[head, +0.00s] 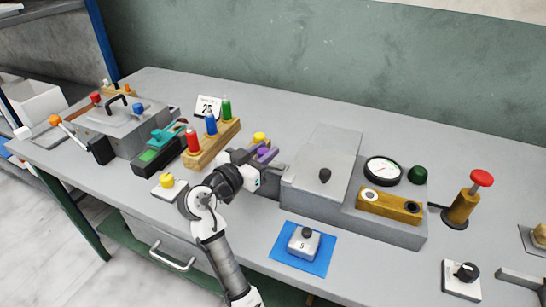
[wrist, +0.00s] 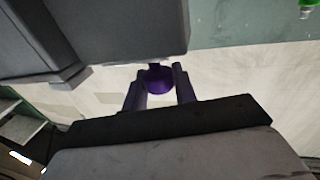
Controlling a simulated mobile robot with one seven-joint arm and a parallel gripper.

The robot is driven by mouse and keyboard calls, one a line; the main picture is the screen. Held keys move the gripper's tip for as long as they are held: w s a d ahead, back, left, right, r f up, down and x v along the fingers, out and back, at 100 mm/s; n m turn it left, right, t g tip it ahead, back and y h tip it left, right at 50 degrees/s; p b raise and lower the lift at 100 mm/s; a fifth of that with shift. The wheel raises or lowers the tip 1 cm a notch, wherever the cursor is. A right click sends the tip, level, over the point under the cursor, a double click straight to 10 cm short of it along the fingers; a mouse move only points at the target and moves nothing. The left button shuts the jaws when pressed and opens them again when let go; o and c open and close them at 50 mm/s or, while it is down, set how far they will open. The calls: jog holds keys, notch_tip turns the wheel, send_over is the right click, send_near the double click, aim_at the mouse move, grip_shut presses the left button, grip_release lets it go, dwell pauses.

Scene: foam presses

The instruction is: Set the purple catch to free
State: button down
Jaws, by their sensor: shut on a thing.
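The purple catch (head: 265,153) shows in the head view on the left side of a grey press (head: 325,165), next to a yellow knob. In the wrist view its round purple end (wrist: 159,80) sits between two fingers. My gripper (head: 262,170) reaches it from the front left, and it also shows in the wrist view (wrist: 160,88). The fingers are closed around the purple end. My wrist hides part of the catch and its mount, so I cannot tell its setting.
A wooden rack (head: 212,147) with red, blue and green bottles stands just left of my gripper. A yellow button box (head: 168,184) lies near the front edge. A blue mat (head: 303,256) holds a grey weight. Another press (head: 110,125) stands far left.

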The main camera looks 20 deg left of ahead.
jog(key=shift+a, duration=0.15)
jog(key=c, duration=1.1)
grip_release()
jog(key=shift+a, duration=0.15)
jog(key=shift+c, duration=0.2)
jog(key=shift+s+a+f, duration=0.1)
jog(key=shift+s, duration=0.35)
jog(key=b+v, duration=0.3)
jog(key=v, duration=1)
jog(key=shift+b, duration=0.35)
